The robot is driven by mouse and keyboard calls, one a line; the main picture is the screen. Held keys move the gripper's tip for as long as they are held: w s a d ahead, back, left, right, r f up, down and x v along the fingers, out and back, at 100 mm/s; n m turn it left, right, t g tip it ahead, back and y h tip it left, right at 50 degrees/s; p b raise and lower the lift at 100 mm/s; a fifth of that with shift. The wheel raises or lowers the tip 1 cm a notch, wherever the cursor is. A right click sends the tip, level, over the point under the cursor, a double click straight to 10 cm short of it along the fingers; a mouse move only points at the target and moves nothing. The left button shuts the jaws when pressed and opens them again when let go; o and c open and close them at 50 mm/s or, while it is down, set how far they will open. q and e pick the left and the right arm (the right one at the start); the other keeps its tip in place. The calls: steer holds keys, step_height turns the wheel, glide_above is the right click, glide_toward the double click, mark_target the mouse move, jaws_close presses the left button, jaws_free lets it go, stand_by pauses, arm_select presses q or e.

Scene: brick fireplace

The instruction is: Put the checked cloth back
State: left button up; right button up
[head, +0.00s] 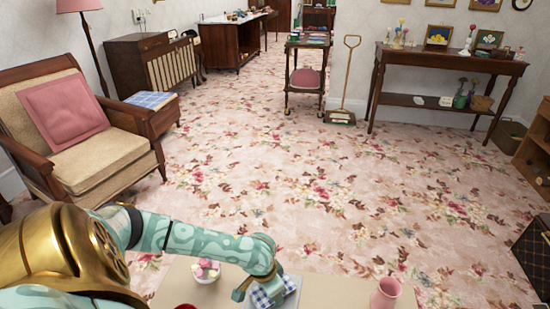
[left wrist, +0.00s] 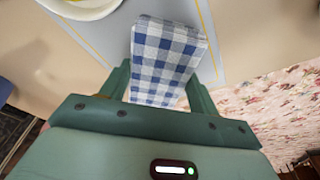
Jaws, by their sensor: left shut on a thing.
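A folded blue-and-white checked cloth (head: 266,294) is at the near edge of the head view, over the table. In the left wrist view the cloth (left wrist: 166,48) stretches out between the green fingers of my left gripper (left wrist: 160,84). That gripper, seen in the head view (head: 257,288), is shut on the cloth. The cloth is over or on a grey mat or tray with a yellow line (left wrist: 98,32); I cannot tell whether it touches it. Part of the cloth is hidden by the gripper. My right gripper is not in view.
On the near table (head: 335,293) stand a bowl of pink and white pieces (head: 206,271) and a pink vase (head: 385,294). A plate rim (left wrist: 85,10) shows beside the cloth. A wooden side table (head: 160,118) by the armchair bears a blue patterned flat thing (head: 150,100). The flowered floor is open.

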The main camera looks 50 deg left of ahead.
mark_target(264, 294)
arm_select(q)
steer(key=shift+f, duration=0.35)
steer(key=shift+c, duration=0.4)
steer(key=shift+r, duration=0.1)
steer(key=o, duration=1)
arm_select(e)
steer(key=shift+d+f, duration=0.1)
